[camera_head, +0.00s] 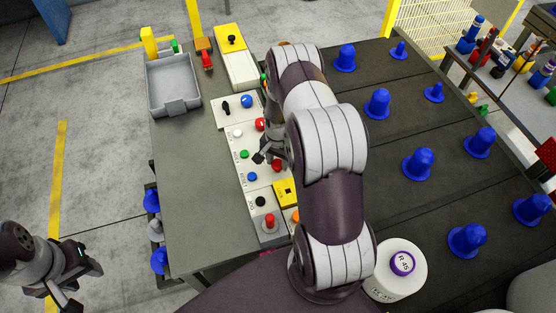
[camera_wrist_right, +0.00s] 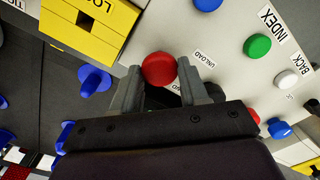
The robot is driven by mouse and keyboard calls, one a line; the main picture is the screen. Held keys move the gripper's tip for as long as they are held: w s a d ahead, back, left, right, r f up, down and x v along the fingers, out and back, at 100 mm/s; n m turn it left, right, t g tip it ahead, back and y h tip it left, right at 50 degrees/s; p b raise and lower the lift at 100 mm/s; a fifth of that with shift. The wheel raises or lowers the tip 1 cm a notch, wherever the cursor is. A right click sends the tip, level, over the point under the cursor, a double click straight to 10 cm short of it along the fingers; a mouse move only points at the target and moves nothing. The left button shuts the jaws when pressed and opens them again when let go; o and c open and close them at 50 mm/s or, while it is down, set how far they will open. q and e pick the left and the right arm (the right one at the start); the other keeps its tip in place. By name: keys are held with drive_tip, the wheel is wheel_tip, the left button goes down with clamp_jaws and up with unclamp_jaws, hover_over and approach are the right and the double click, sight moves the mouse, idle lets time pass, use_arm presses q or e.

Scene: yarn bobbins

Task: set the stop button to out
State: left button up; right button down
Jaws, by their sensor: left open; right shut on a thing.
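A round red button (camera_wrist_right: 159,68) sits on the pale control panel beside a label reading UNLOAD in the right wrist view. My right gripper (camera_wrist_right: 158,80) has one finger on each side of it and is shut on it. In the head view the red button (camera_head: 277,165) is partly hidden by my right gripper (camera_head: 266,156). No stop label is readable, and I cannot tell whether the button is in or out. My left gripper (camera_head: 87,287) is open and empty at the lower left, away from the panel.
The panel (camera_head: 228,114) also bears a green button (camera_head: 244,154), a blue button (camera_head: 252,176) and a yellow box (camera_head: 286,193). A grey tray (camera_head: 177,107) stands at the table's far left. Blue bobbin holders (camera_head: 378,103) stand right of my arm. A white bobbin (camera_head: 398,284) is near.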

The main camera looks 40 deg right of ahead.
sight(278, 163)
drive_tip(key=shift+w+r, duration=0.1)
drive_tip(key=shift+r, duration=0.15)
drive_tip(key=c, duration=0.6)
unclamp_jaws()
drive_tip(key=shift+r, duration=0.1)
drive_tip(key=shift+o, duration=0.2)
drive_tip(key=shift+a, duration=0.1)
drive_tip(key=shift+r, duration=0.1)
wheel_tip(278, 163, up, 13)
drive_tip(key=b, duration=0.1)
drive_tip(key=shift+f+b, duration=0.2)
drive_tip(key=shift+b, duration=0.15)
